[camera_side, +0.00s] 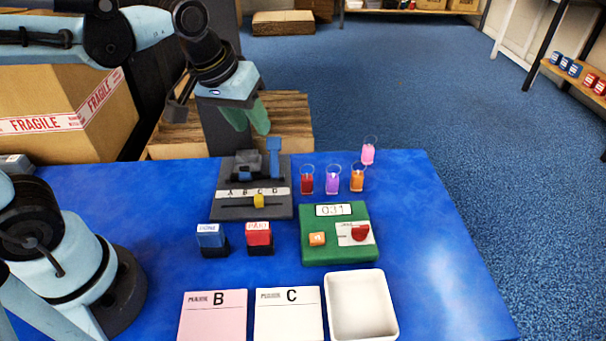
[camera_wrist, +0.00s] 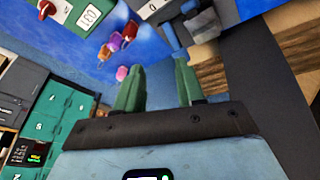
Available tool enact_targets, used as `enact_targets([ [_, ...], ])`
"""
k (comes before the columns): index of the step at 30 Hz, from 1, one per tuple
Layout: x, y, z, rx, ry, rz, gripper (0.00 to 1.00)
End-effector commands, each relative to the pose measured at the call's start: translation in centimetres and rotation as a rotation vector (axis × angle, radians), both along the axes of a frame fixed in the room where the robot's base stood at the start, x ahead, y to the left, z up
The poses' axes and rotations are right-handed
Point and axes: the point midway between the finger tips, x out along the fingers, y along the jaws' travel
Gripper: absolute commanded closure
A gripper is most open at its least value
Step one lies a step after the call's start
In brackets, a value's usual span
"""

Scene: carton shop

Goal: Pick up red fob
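The table's right side is clear.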

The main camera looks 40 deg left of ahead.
Motion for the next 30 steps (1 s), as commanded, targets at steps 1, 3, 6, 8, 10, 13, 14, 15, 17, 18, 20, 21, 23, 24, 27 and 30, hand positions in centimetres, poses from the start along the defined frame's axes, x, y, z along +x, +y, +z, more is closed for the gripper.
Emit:
enact_targets([
  [1, 1.0, -0.6, 0.1, -0.016, 0.036, 0.035, 0.62],
  [3, 2.0, -1.4, 0.0, -0.038, 0.089, 0.096, 0.62],
  [6, 3.5, -2.5, -0.3, -0.059, 0.164, 0.184, 0.62],
  [8, 4.3, -3.3, -0.6, -0.067, 0.207, 0.239, 0.62],
  [10, 5.2, -4.1, -1.1, -0.071, 0.256, 0.300, 0.62],
  [13, 6.3, -5.2, -1.8, -0.071, 0.312, 0.378, 0.62],
  [14, 6.5, -5.4, -2.1, -0.070, 0.325, 0.398, 0.62],
  [15, 6.8, -5.7, -2.3, -0.068, 0.342, 0.422, 0.62],
  [17, 7.1, -6.1, -2.6, -0.066, 0.360, 0.450, 0.62],
  [18, 7.2, -6.3, -2.8, -0.065, 0.370, 0.466, 0.62],
  [20, 7.4, -6.4, -3.0, -0.063, 0.378, 0.481, 0.62],
  [21, 7.4, -6.5, -3.2, -0.062, 0.382, 0.487, 0.62],
  [23, 7.5, -6.6, -3.5, -0.062, 0.385, 0.491, 0.62],
  [24, 7.5, -6.5, -4.0, -0.062, 0.385, 0.492, 0.62],
  [27, 7.5, -6.5, -5.4, -0.062, 0.385, 0.491, 0.62],
  [30, 7.5, -6.5, -7.0, -0.062, 0.384, 0.491, 0.62],
])
